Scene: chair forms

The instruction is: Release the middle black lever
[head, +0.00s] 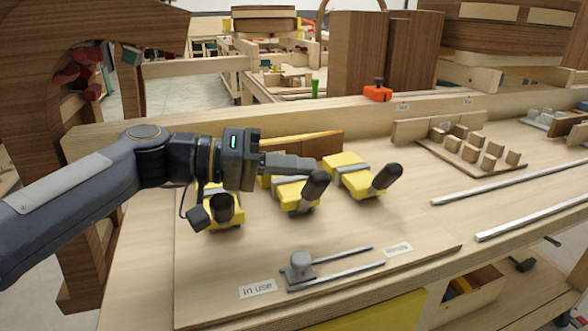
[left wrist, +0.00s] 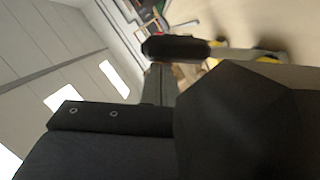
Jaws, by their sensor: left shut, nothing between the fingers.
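Three yellow clamps with black levers stand in a row on the wooden board. The middle clamp (head: 292,194) has its black lever (head: 316,185) tilted up towards the right. My left gripper (head: 318,163) is shut and empty, its fingertips just above and behind that lever's top; I cannot tell if they touch. In the left wrist view a black lever (left wrist: 175,47) lies close past the fingers (left wrist: 158,84). The right clamp (head: 347,172) has its lever (head: 387,178) tilted likewise. The left clamp (head: 224,220) is partly hidden by my left wrist. My right gripper is out of view.
A grey sliding stop with metal rods (head: 300,268) lies at the board's front, beside an "In use" label (head: 258,289). Wooden strips (head: 300,143) lie behind the clamps. A rack of small blocks (head: 470,148) and metal bars (head: 510,183) are at the right.

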